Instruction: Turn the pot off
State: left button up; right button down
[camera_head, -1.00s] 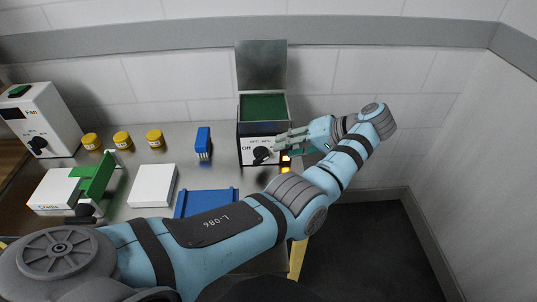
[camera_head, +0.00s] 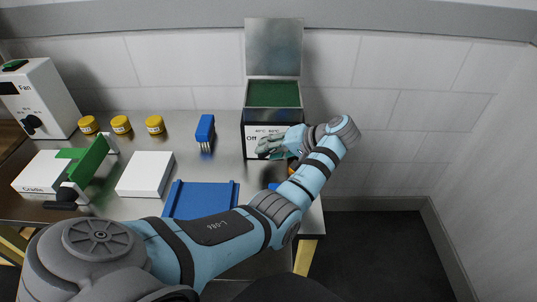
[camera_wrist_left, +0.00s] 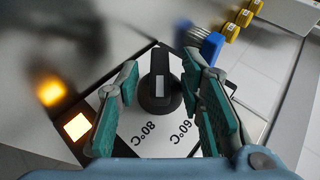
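The pot (camera_head: 271,118) is a dark box with a green inside and a raised metal lid (camera_head: 273,47). Its white front panel is marked Off, 60°C and 80°C. In the head view my left gripper (camera_head: 266,148) is in front of the panel and hides the knob. In the left wrist view the black knob (camera_wrist_left: 159,82) sits between the two green-padded fingers of my left gripper (camera_wrist_left: 165,108), with a visible gap on each side. An orange light (camera_wrist_left: 76,127) is lit beside the panel. My right gripper is not in view.
On the metal table stand a blue brush (camera_head: 205,130), several yellow jars (camera_head: 121,124), a white block (camera_head: 145,174), a blue tray (camera_head: 232,190), a green-and-white cradle device (camera_head: 88,160) and a fan box (camera_head: 42,100). A wall is close behind the pot.

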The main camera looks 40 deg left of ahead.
pick_arm(q)
jog(key=shift+s+a+f, duration=0.1)
jog(key=shift+a+f, duration=0.3)
jog(key=shift+a, duration=0.05)
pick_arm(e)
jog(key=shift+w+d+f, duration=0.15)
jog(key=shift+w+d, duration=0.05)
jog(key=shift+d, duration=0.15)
pick_arm(q)
grip_shut()
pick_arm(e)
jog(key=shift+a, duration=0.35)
pick_arm(q)
jog(key=shift+r, duration=0.1)
